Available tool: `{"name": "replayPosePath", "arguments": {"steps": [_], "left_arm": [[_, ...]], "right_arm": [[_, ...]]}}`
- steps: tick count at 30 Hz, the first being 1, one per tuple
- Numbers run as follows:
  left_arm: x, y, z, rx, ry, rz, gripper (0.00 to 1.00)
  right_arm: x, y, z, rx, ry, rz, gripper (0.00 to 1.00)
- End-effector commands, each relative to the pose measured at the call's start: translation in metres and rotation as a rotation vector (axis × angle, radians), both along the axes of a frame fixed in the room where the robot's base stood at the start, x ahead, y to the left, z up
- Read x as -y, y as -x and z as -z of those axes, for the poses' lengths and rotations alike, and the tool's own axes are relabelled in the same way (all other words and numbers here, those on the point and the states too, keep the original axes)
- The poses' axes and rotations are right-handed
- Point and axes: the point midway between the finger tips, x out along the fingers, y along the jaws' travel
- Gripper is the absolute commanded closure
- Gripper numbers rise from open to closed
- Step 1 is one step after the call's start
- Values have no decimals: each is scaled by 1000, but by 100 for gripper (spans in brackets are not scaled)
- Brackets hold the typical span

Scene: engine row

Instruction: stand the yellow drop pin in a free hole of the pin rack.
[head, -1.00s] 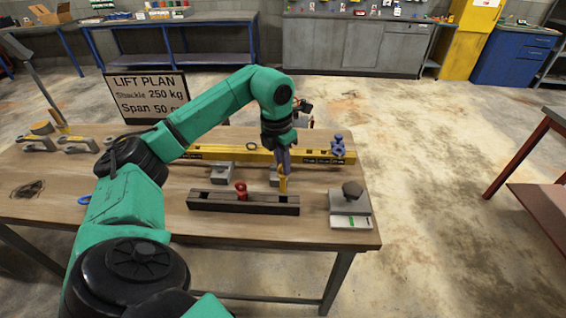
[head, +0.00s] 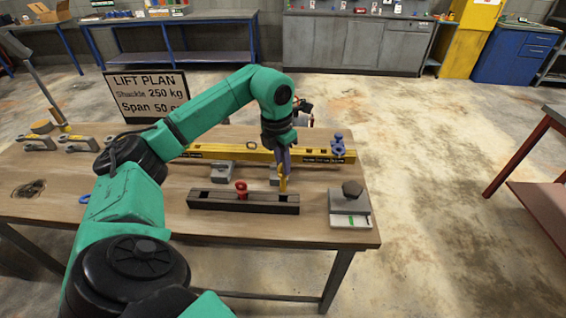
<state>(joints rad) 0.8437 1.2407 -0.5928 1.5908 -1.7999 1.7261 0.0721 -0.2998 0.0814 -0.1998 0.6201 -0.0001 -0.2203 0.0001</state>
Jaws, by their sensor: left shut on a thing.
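The pin rack (head: 222,206) is a long dark block near the table's front edge, with dark holes in its top. A red pin (head: 241,189) stands upright near its middle. My left gripper (head: 284,166) points down over the rack's right part, shut on the yellow drop pin (head: 283,184). The yellow pin is upright, its upper part hidden by the fingers. Its lower end meets the rack's top in the picture near the right end; I cannot tell whether it is in a hole or just above. My right gripper is not in view.
A yellow beam (head: 312,155) lies behind the rack, with a blue shackle-like piece (head: 338,146) at its right. A LIFT PLAN sign (head: 147,97) stands at the back.

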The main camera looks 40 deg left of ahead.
Motion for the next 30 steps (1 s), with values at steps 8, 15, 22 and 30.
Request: {"name": "replayPosePath", "arguments": {"steps": [8,15,22,30], "left_arm": [[0,0,0,0,0,0,100],[0,0,-1,0,0,0,100],[0,0,0,0,0,0,100],[0,0,4,0,0,0,100]], "right_arm": [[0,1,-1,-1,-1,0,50],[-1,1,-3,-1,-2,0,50],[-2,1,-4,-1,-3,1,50],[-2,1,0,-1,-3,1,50]]}}
